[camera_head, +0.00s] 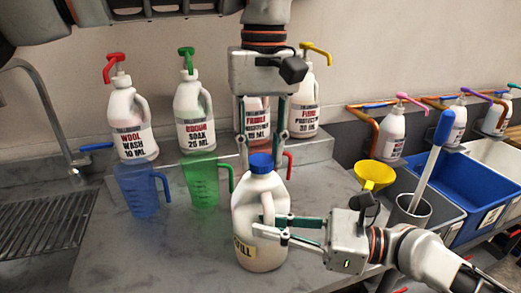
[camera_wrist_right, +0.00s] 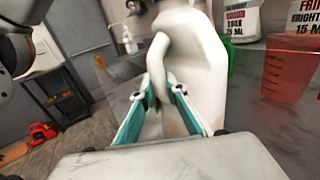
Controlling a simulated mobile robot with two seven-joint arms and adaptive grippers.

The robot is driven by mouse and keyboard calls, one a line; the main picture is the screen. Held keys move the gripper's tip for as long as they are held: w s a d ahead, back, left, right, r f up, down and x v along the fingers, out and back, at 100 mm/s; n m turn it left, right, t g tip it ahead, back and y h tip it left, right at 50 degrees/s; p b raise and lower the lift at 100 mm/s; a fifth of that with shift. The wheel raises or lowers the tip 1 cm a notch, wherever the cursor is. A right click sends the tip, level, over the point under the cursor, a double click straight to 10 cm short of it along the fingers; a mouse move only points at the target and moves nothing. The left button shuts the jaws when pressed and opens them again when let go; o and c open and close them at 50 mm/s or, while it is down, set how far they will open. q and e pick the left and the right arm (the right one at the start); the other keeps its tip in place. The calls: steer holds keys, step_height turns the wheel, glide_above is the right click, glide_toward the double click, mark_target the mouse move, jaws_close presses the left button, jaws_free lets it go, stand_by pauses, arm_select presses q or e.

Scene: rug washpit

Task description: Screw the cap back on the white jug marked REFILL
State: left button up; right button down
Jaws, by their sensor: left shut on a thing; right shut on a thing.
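The white jug (camera_head: 258,221) stands upright on the grey counter in the head view, with part of a yellow label reading "ILL" low on its front. Its blue cap (camera_head: 261,162) sits at the jug's mouth. My left gripper (camera_head: 262,160) points down from above, its fingers on either side of the blue cap, shut on it. My right gripper (camera_head: 268,225) comes in from the right and is shut on the jug's handle. The right wrist view shows the jug (camera_wrist_right: 192,70) with the fingers (camera_wrist_right: 163,92) at its handle. Whether the cap's threads are engaged cannot be seen.
A blue measuring cup (camera_head: 138,190) and a green one (camera_head: 203,184) stand left of the jug. A sink (camera_head: 45,225) lies far left.

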arm_select(q)
steer(key=m, duration=0.4)
steer(key=shift+m, duration=0.3)
steer(key=o, duration=0.7)
steer(key=shift+r, duration=2.25)
steer(key=shift+c, duration=0.5)
